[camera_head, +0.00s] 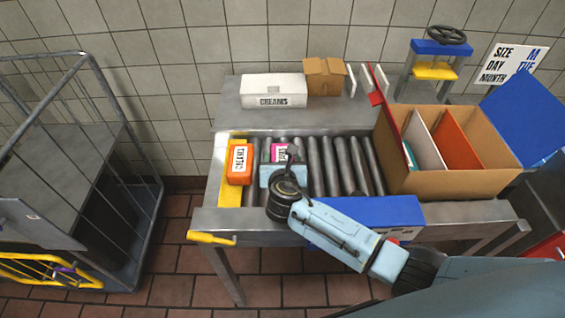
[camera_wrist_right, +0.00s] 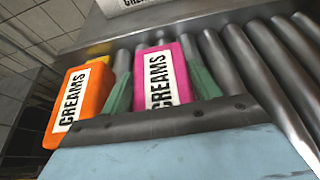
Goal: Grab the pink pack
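The pink pack (camera_head: 279,152) lies on the metal rollers, mostly hidden in the head view by my right gripper (camera_head: 284,177). In the right wrist view the pink pack (camera_wrist_right: 160,78), with a white "CREAMS" label, is between the two green fingers of my right gripper (camera_wrist_right: 160,90). One finger is on each side, close against or nearly touching it; I cannot tell whether they press on it. An orange pack (camera_head: 240,163), also labelled "CREAMS", lies just left of it. My left gripper is not in view.
A white "CREAMS" box (camera_head: 273,90) and a small brown carton (camera_head: 324,76) stand on the back ledge. An open cardboard box (camera_head: 461,183) with dividers stands right of the rollers. A blue box (camera_head: 385,211) lies near the front. A wire cart (camera_head: 72,200) stands left.

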